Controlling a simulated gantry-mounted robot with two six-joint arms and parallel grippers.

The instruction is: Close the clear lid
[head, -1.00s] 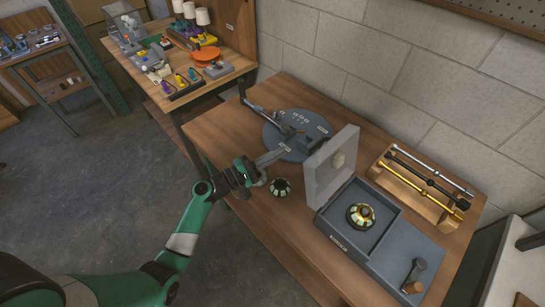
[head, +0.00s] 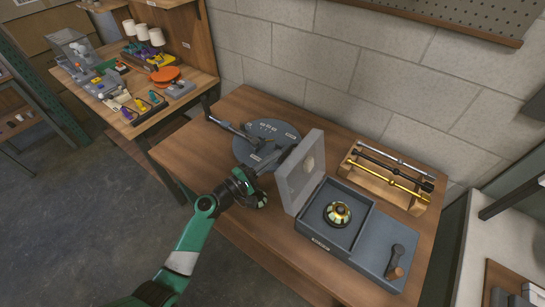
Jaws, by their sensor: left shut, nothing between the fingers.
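The clear lid (head: 302,172) is a pale translucent panel. It stands upright, open, along the left edge of the dark grey box (head: 330,245). My right gripper is not in view.
A round grey plate (head: 262,133) with a dark arm lies behind. A wooden rack (head: 378,187) of metal rods stands at the back right. The front of the table is clear.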

